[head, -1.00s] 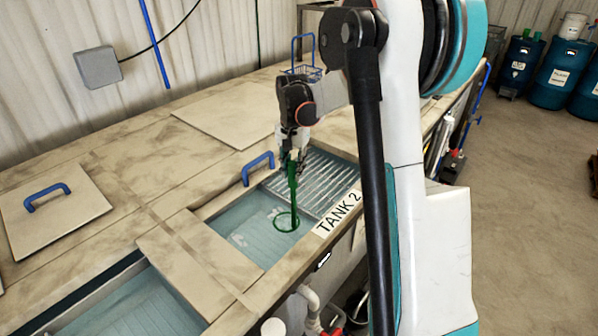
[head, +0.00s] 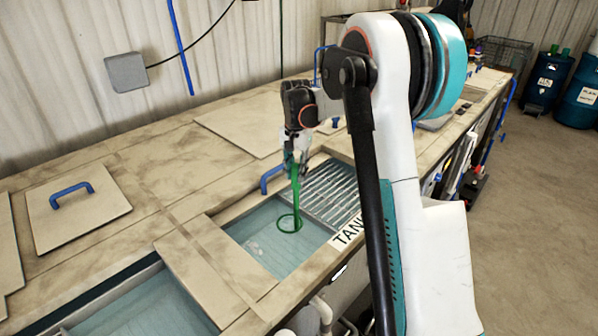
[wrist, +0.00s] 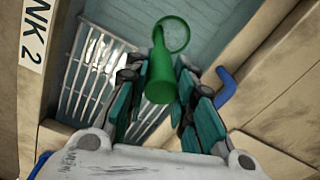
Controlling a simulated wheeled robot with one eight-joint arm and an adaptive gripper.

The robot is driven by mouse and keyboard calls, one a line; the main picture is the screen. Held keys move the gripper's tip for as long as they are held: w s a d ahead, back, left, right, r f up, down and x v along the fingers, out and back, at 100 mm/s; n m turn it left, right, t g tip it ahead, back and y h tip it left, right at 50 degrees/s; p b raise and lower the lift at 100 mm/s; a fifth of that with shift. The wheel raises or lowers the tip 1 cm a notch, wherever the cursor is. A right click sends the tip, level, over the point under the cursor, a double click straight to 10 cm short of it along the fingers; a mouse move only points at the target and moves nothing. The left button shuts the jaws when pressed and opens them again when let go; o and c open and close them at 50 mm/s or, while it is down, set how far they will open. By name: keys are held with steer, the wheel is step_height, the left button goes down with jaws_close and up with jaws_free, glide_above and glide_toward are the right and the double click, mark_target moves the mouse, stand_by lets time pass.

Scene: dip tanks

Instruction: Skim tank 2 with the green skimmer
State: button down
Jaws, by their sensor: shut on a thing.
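The green skimmer (head: 296,195) hangs from my gripper (head: 297,158) with its handle upright and its ring low over tank 2 (head: 258,262). The ring looks at or close to the water; I cannot tell whether it touches. Pale patches show on the blue water left of the ring. In the wrist view my gripper (wrist: 160,82) is shut on the handle of the skimmer (wrist: 162,75), with the ring beyond it over the water. The tank 2 label (head: 347,238) on the front rim is partly hidden by my arm.
A ribbed metal grate (head: 330,192) covers the right part of the tank. A blue handle (head: 270,178) stands at its back edge. A flat cover (head: 215,262) separates it from another tank (head: 145,310). A lid with a blue handle (head: 75,215) lies at left.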

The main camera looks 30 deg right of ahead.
steer(key=shift+s+a+b, duration=0.35)
steer(key=shift+s+a, duration=1.1)
steer(key=shift+a, duration=2.8)
steer(key=shift+s+a+b, duration=0.35)
steer(key=shift+s+a, duration=1.1)
steer(key=shift+a, duration=2.8)
steer(key=shift+s+d, duration=2.4)
steer(key=shift+w+d+b, duration=0.5)
steer(key=shift+w+d, duration=1.4)
steer(key=shift+d, duration=3.85)
steer(key=s+a, duration=1.1)
steer(key=a, duration=0.1)
steer(key=shift+a, duration=0.15)
